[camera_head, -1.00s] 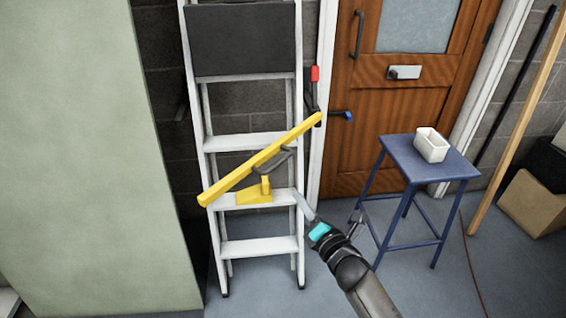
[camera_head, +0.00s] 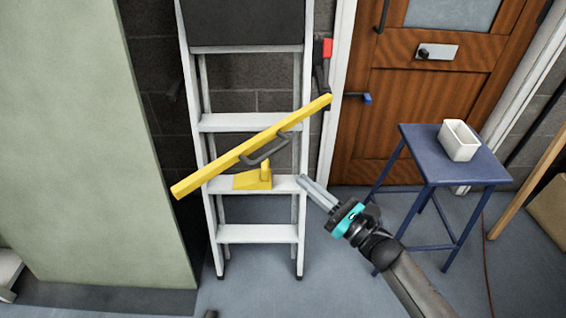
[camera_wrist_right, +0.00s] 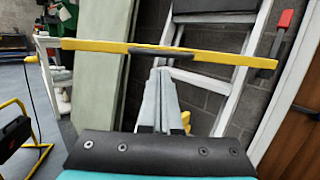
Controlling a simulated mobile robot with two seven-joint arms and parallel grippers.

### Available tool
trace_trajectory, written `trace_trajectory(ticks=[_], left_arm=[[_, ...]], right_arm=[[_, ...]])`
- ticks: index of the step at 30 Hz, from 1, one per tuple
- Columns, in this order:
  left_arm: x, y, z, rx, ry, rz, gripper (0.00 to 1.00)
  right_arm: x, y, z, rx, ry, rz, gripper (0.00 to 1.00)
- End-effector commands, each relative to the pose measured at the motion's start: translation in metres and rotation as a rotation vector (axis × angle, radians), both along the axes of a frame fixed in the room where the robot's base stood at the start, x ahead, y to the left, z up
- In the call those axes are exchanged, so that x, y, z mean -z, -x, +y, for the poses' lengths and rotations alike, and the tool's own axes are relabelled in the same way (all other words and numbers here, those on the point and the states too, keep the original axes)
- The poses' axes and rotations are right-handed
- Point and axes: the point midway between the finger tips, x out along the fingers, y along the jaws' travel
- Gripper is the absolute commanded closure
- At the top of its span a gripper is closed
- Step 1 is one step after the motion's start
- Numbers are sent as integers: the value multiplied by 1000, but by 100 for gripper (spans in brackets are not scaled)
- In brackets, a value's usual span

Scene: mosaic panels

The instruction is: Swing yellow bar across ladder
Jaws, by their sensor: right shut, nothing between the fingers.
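The yellow bar (camera_head: 225,163) lies slantwise across the front of the white ladder (camera_head: 248,235), its left end low and its right end high. A dark grey handle (camera_head: 266,151) is on the bar. A yellow bracket (camera_head: 254,180) sits on a ladder step below it. My right gripper (camera_head: 303,180) is shut and empty at the ladder's right rail, below the bar and apart from the handle. In the right wrist view the bar (camera_wrist_right: 95,45) and its handle (camera_wrist_right: 160,51) show beyond the shut fingers (camera_wrist_right: 158,75). My left gripper is not in view.
A blue stool (camera_head: 455,165) with a white box (camera_head: 458,140) stands right of the ladder. Behind are a wooden door (camera_head: 400,120) and a red-handled lever (camera_head: 327,50). A pale green panel (camera_head: 80,150) stands close on the left.

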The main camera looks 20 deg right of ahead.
Motion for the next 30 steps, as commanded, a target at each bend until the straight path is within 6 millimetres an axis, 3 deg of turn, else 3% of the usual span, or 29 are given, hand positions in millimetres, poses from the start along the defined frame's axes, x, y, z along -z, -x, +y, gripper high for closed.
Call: trace_trajectory(ticks=[6, 12, 30], left_arm=[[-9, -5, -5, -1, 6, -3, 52], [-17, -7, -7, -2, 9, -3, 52], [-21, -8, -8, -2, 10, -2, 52]], right_arm=[[-8, -37, 21, 0, -1, -2, 100], [-13, -59, 33, 1, -2, 1, 100], [-15, -68, 39, 3, -3, 3, 100]])
